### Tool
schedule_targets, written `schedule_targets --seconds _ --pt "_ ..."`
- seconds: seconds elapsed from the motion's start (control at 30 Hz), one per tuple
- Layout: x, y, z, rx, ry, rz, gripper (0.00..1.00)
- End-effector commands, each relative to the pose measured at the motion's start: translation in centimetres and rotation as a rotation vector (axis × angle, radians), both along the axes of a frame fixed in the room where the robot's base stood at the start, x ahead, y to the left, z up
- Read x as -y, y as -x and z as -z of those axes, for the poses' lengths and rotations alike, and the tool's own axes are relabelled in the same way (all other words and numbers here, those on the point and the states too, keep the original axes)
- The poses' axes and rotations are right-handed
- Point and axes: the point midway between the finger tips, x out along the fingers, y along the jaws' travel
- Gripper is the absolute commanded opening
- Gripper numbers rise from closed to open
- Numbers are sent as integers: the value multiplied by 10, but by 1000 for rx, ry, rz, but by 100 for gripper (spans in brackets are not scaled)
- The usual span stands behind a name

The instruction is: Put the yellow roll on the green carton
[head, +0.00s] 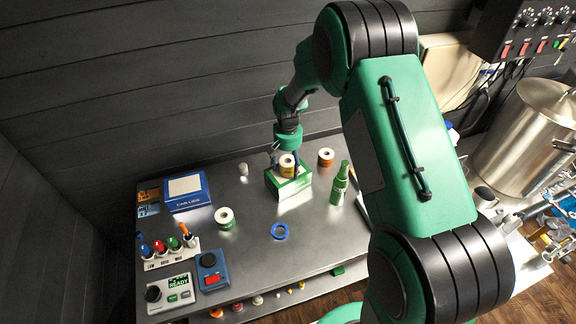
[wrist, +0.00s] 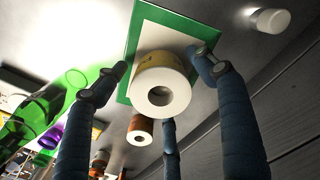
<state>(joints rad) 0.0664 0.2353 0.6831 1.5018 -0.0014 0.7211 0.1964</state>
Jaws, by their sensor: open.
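The yellow roll (head: 288,166) has a white end with a dark centre hole. It stands upright on top of the green carton (head: 284,195), a low box with a white top and green border. In the wrist view the yellow roll (wrist: 160,62) sits over the white panel of the green carton (wrist: 127,82). My gripper (head: 284,157) is over the carton, its blue fingers around the roll. In the wrist view my gripper (wrist: 158,62) is open, with visible gaps between the fingertips and the roll.
An orange roll (head: 326,157) and a green bottle (head: 340,184) stand right of the carton. The bench's middle front is clear.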

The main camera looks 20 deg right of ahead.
Motion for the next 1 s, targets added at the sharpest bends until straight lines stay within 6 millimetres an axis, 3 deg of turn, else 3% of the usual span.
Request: schedule_targets --seconds 0.27,0.7,1.0 --pt "0 -1 -28 3 0 0 70" --pt "0 -1 -98 2 1 0 70" --pt "0 0 -119 0 0 0 70"
